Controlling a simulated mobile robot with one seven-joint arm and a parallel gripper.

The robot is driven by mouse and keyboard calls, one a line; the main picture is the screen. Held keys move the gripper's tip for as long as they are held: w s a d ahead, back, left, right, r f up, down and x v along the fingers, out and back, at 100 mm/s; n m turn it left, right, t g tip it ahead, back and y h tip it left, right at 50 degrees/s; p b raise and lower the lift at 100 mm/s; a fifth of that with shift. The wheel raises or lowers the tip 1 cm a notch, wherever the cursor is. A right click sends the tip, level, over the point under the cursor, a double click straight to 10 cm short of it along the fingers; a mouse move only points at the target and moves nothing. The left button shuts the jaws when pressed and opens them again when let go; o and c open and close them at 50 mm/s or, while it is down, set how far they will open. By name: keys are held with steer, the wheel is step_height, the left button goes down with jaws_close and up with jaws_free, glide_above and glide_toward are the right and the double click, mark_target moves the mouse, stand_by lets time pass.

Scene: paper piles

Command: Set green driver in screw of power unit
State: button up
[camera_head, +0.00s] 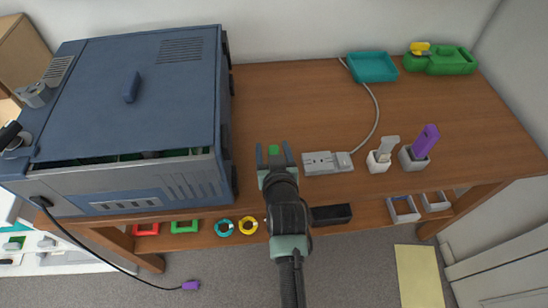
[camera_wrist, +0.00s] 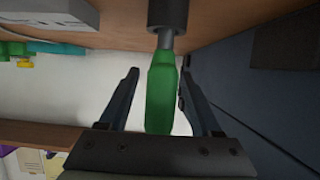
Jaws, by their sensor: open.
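The green driver (camera_wrist: 163,95) is between the two fingers of my gripper (camera_wrist: 158,100), which is open and not closed on it. Its shank meets a grey cylinder (camera_wrist: 168,12) at the wooden surface. In the head view the green top (camera_head: 274,150) shows between the fingertips of my gripper (camera_head: 275,155), at the table's front edge. The large blue-grey box (camera_head: 150,85), probably the power unit, stands to the left, close to my gripper; its side also shows in the wrist view (camera_wrist: 240,90). I cannot make out its screw.
A white power strip (camera_head: 320,163) lies right of my gripper. Farther right stand a grey-handled tool (camera_head: 385,150) and a purple-handled tool (camera_head: 426,140) in holders. A teal tray (camera_head: 372,67) and a green container (camera_head: 450,62) are at the back. The table's middle (camera_head: 290,100) is clear.

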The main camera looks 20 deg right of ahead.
jaws_close()
steer(key=shift+r, duration=0.1)
